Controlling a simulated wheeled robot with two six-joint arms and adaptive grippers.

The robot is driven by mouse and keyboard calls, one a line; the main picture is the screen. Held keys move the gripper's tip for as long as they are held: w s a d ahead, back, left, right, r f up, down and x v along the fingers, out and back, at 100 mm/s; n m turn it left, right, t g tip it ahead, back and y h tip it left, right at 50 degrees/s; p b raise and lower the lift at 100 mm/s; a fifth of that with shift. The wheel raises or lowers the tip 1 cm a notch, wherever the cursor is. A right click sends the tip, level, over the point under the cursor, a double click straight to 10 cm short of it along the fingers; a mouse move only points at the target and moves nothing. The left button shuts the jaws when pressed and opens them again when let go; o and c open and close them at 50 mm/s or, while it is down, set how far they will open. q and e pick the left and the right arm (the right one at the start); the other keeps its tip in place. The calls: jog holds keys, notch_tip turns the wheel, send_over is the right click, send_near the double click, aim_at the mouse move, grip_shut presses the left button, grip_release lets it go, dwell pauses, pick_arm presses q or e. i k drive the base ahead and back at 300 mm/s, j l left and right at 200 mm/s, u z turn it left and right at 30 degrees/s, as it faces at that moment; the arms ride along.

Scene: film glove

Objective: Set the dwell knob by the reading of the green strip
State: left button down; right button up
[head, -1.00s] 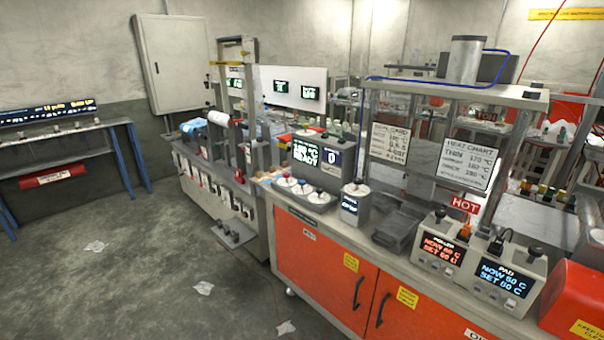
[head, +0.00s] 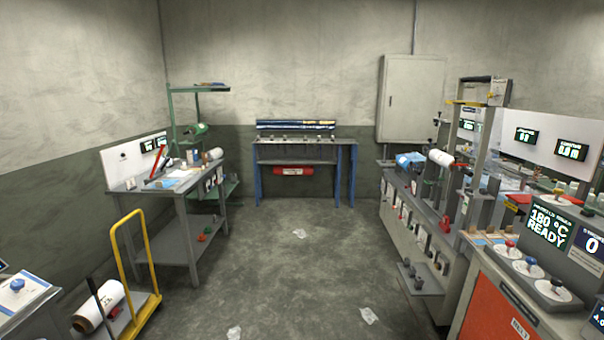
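A grey control box (head: 562,228) stands on the red-fronted bench at the right; its screen reads 180 °C READY in green. Its sloped panel carries a red knob (head: 510,245), a blue knob (head: 531,261) and a dark knob (head: 556,283) on white dials. I cannot tell which of them is the dwell knob; their labels are too small to read. Another blue knob (head: 17,285) on a white plate shows at the lower left edge. I cannot make out a green strip. Neither of my grippers is in view.
A yellow-handled cart (head: 148,250) with a white roll (head: 98,305) stands at the lower left, before a grey workbench (head: 150,190). A blue-legged table (head: 305,145) stands at the back wall. The floor between is clear except for scraps (head: 299,233). A grey cabinet row (head: 410,225) lines the right.

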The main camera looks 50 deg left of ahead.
aim_at(530, 260)
jog(key=u, duration=4.3)
jog(key=z, duration=0.9)
jog(key=l+z, duration=0.15)
jog(key=z, duration=0.3)
jog(key=i+l+z, duration=0.1)
jog(key=z, duration=0.35)
jog(key=i+l+z, duration=0.1)
jog(key=z, duration=0.35)
jog(key=i+l+z, duration=0.1)
jog(key=z, duration=0.3)
jog(key=i+l+z, duration=0.1)
jog(key=z, duration=0.35)
jog(key=i+z, duration=0.15)
jog(key=z, duration=0.3)
